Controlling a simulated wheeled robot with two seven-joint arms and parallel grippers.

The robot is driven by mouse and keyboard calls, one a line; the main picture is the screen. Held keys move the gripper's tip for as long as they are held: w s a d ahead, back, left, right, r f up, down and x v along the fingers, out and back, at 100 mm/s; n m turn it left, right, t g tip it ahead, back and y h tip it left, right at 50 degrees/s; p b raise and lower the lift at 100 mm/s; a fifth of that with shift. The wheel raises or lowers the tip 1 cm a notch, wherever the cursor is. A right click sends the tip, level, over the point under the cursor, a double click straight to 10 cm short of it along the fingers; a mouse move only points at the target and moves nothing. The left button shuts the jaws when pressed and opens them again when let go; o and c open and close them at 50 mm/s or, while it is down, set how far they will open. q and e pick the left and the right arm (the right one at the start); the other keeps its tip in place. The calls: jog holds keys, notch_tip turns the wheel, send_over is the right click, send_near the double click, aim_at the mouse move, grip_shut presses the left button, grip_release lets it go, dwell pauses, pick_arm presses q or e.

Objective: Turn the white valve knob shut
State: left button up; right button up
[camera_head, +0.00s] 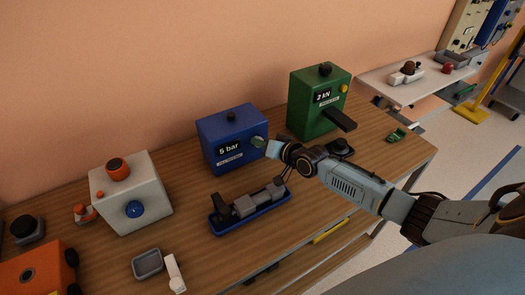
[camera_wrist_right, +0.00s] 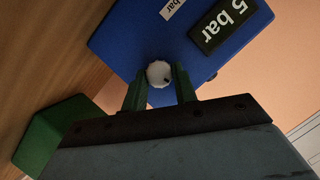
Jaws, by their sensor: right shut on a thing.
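The white valve knob (camera_wrist_right: 158,74) shows in the right wrist view on the front face of the blue box (camera_wrist_right: 130,38). A small dark mark shows on the knob near its lower edge. The green fingers of my right gripper (camera_wrist_right: 157,90) stand on both sides of the knob and are shut on it. In the head view the blue box (camera_head: 222,128) reads "5 bar", and my right gripper (camera_head: 262,143) is at the right part of its front. The knob is hidden there behind the gripper. My left gripper is not in view.
A green box (camera_head: 308,112) reading "2 kN" stands to the right, with a dark bar sticking out. A white box (camera_head: 110,205) with a blue knob stands left.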

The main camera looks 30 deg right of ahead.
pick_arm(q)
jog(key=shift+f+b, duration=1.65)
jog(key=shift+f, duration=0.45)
pick_arm(e)
jog(key=shift+d+m+y, duration=0.1)
jog(key=shift+m+y, duration=0.4)
jog(key=shift+m, duration=0.4)
jog(key=o, duration=1)
pick_arm(q)
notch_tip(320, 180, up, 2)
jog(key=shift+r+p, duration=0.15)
jog(key=shift+p, duration=1.05)
pick_arm(e)
jog(key=v, duration=1.3)
jog(key=shift+s+f, duration=0.15)
jog(key=shift+s, duration=0.05)
